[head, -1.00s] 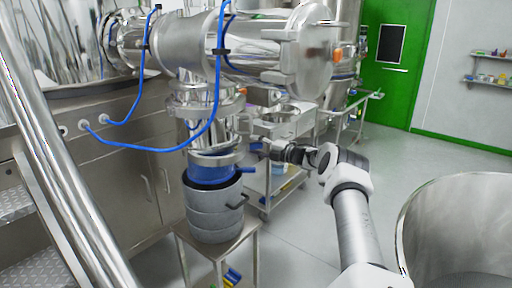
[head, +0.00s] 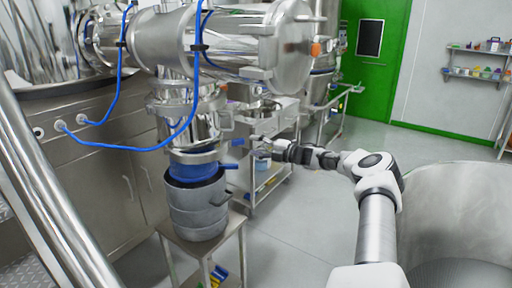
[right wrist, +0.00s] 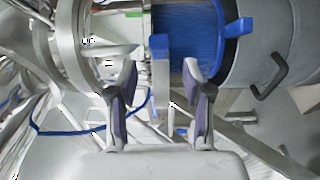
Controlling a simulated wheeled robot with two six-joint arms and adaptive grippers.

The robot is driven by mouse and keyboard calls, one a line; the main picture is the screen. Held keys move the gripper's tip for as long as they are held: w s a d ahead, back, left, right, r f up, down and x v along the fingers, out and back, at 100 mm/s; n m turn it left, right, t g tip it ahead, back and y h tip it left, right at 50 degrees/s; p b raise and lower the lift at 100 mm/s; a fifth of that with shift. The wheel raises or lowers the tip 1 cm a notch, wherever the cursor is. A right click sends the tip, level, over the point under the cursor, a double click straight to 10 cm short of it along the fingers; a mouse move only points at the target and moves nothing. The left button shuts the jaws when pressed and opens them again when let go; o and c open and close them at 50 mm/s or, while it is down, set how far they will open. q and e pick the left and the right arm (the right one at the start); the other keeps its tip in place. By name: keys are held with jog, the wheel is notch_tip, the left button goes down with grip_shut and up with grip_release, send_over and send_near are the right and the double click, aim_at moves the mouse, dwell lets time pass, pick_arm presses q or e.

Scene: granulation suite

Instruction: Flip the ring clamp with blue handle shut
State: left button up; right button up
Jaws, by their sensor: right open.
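A grey ring clamp (head: 194,157) sits around the steel outlet above a blue sleeve (head: 196,172). In the right wrist view the clamp's grey band (right wrist: 160,95) runs up and down the middle, with a blue handle (right wrist: 160,46) on it. A second blue lever (right wrist: 238,27) sticks out by the drum's rim; one blue lever also shows right of the sleeve in the head view (head: 231,166). My right gripper (head: 250,143) is to the right of the clamp. In the right wrist view its fingers (right wrist: 160,75) are apart and empty, either side of the handle's line. Contact is unclear.
A grey drum (head: 196,210) with a side handle stands on a small steel stand (head: 222,240) below the sleeve. A large steel pipe (head: 235,45) and blue hoses hang above. A shelved trolley (head: 270,125) stands behind my right gripper. The floor in front is open.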

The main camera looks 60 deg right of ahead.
aim_at(239, 143)
jog(key=c, duration=0.8)
jog(key=shift+a+r+n, duration=0.15)
jog(key=shift+r+n, duration=0.1)
jog(key=shift+n, duration=0.55)
grip_shut()
jog(key=a+r+m+t+h+p, duration=0.55)
jog(key=r+h, duration=0.35)
jog(key=r, duration=0.2)
jog(key=s+a+f+m+g+h+p, duration=0.45)
jog(key=s+a+f+g+p, duration=0.2)
jog(key=f+g+p, duration=0.4)
jog(key=shift+m+t, duration=0.4)
jog(key=x, duration=0.9)
jog(key=f+b+x, duration=0.1)
jog(key=x, duration=0.4)
jog(key=shift+w+f, duration=0.1)
jog(key=shift+w, duration=0.05)
